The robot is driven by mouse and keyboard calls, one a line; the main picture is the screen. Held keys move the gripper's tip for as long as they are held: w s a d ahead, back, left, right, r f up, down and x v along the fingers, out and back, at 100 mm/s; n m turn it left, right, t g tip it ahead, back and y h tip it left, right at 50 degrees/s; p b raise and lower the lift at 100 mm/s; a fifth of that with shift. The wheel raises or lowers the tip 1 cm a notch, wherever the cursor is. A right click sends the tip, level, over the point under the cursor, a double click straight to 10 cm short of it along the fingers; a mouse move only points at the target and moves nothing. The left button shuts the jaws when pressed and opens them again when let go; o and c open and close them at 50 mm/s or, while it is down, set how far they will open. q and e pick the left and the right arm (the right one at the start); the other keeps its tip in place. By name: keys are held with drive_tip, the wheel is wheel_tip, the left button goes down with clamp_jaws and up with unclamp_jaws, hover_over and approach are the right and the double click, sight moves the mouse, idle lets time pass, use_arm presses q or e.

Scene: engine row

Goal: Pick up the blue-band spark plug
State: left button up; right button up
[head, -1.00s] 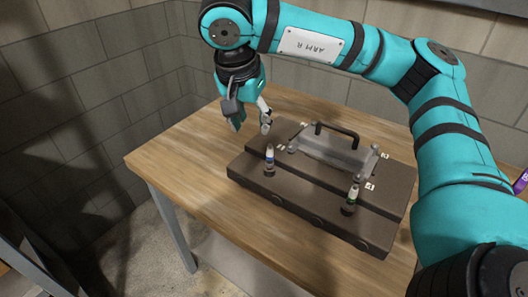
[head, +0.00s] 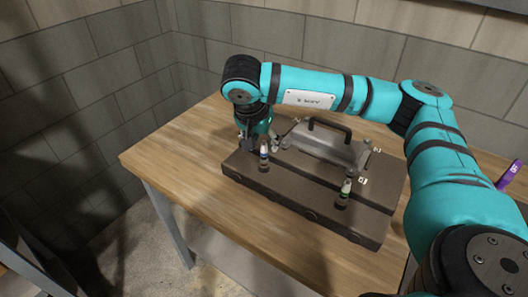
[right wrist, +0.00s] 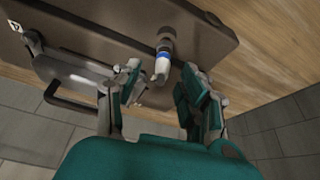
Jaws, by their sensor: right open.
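The blue-band spark plug (head: 264,155) stands upright at the left end of the dark engine block (head: 300,203). It is white with a blue band, which shows clearly in the right wrist view (right wrist: 163,55). My right gripper (head: 259,141) is low, just behind the plug in the head view. In the right wrist view my right gripper (right wrist: 160,76) is open, and the plug appears between its two fingers. Neither finger visibly touches it. A green-band spark plug (head: 344,194) stands farther right on the block. My left gripper is out of view.
A grey cover with a black handle (head: 330,128) sits on the block behind the plugs, with small white number labels near it. The wooden table (head: 180,155) is clear to the left. A purple object (head: 510,174) stands at the far right. Brick walls close off the back.

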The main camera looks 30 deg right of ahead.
sight(264, 154)
drive_tip(key=p+x, duration=0.1)
drive_tip(key=x, duration=0.3)
drive_tip(key=shift+w, duration=0.15)
drive_tip(key=shift+a, duration=0.1)
clamp_jaws()
